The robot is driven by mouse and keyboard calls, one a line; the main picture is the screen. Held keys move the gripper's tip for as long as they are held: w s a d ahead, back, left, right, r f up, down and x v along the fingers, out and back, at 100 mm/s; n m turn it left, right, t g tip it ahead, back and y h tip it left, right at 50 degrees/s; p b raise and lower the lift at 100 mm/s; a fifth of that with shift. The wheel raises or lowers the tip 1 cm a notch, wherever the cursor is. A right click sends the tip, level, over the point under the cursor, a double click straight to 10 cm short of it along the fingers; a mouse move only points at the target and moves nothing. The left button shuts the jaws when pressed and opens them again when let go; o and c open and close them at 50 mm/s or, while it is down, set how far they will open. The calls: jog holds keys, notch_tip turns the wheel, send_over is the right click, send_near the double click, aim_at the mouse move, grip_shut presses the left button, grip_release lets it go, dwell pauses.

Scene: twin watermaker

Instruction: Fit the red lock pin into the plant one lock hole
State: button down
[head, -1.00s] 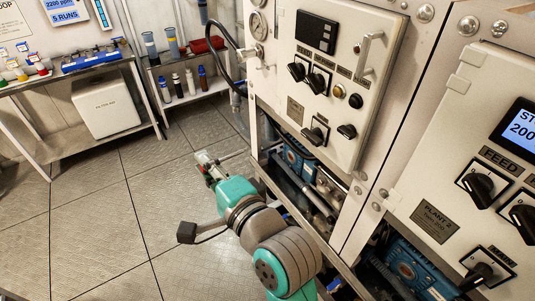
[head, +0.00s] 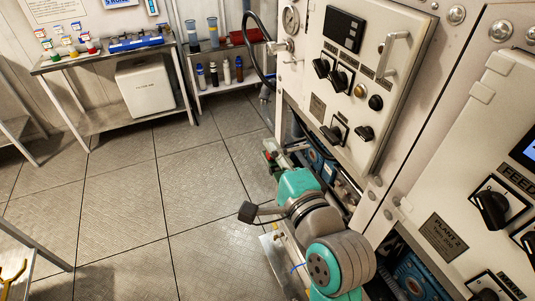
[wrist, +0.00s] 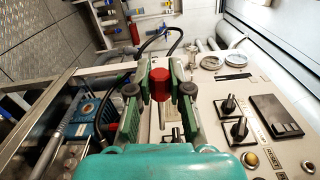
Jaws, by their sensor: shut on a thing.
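The red lock pin (wrist: 160,84) shows in the wrist view as a red head between my fingertips. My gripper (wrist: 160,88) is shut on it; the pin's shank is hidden. In the head view my gripper (head: 272,152) is small, in front of the lower left of the near plant cabinet. That cabinet's white control panel (head: 318,85) carries black knobs, a dark display and a handle. It also shows at the right of the wrist view (wrist: 285,150). I cannot make out the lock hole in either view.
A second panel labelled Plant 2 (head: 445,235) stands at the right. A bench with bottles (head: 55,66) and a shelf with a red tray (head: 247,36) stand at the back. A black hose (head: 254,60) hangs by the cabinet. The floor (head: 130,205) at left is clear.

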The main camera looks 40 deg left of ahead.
aim_at(309, 146)
jog(key=shift+w+d+f, duration=0.1)
jog(key=shift+w+d, duration=0.15)
jog(key=shift+w, duration=0.35)
jog(key=shift+w+d+f, duration=0.1)
jog(key=shift+w+d, duration=0.15)
jog(key=shift+w, duration=0.4)
jog(key=shift+w+d, duration=0.25)
jog(key=shift+w, duration=0.35)
jog(key=shift+w+d+f, duration=0.1)
jog(key=shift+w+d, duration=0.15)
jog(key=shift+w, duration=0.35)
jog(key=shift+w+d+f, duration=0.1)
jog(key=shift+w+d, duration=0.2)
jog(key=shift+w, duration=0.35)
jog(key=shift+w+d, duration=0.25)
jog(key=shift+w, duration=0.35)
dwell(0.4)
jog(key=c, duration=1)
grip_release()
jog(key=v, duration=0.7)
jog(key=shift+d, duration=0.3)
